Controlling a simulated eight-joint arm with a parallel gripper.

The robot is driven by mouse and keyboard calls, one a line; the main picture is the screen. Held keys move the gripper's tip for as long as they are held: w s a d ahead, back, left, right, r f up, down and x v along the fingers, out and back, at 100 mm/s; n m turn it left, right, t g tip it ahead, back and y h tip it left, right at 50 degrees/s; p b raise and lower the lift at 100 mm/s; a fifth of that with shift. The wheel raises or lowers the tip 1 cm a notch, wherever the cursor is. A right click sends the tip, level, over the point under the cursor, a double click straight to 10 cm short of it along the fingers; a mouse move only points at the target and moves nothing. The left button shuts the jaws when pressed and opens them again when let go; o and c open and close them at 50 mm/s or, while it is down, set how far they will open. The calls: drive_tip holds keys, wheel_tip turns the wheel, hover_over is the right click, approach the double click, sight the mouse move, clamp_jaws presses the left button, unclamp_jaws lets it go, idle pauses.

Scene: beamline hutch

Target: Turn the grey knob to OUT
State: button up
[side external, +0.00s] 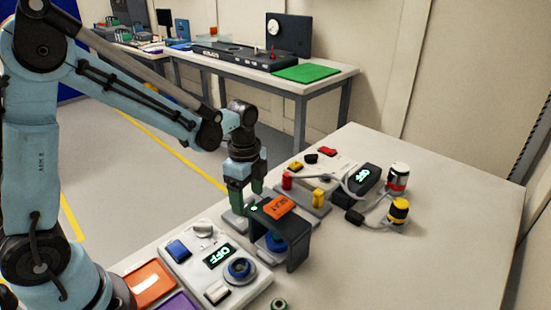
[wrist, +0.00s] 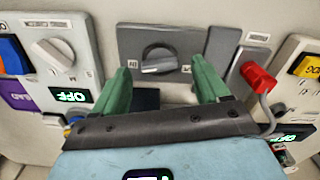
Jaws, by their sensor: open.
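The grey knob (wrist: 158,58) sits on a dark grey panel (wrist: 133,35), in the upper middle of the wrist view. In the side view my gripper (side external: 247,200) points down over the panel (side external: 233,218), behind a dark bracket. The knob is hidden there.
The dark bracket (side external: 297,250) with an orange top stands close beside my gripper. A white panel (side external: 195,268) with a pale knob (side external: 203,229) lies nearer. A red connector (wrist: 258,76) is to the right.

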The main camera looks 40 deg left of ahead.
drive_tip(key=shift+f, duration=0.65)
drive_tip(key=shift+c, duration=0.3)
drive_tip(key=c, duration=1)
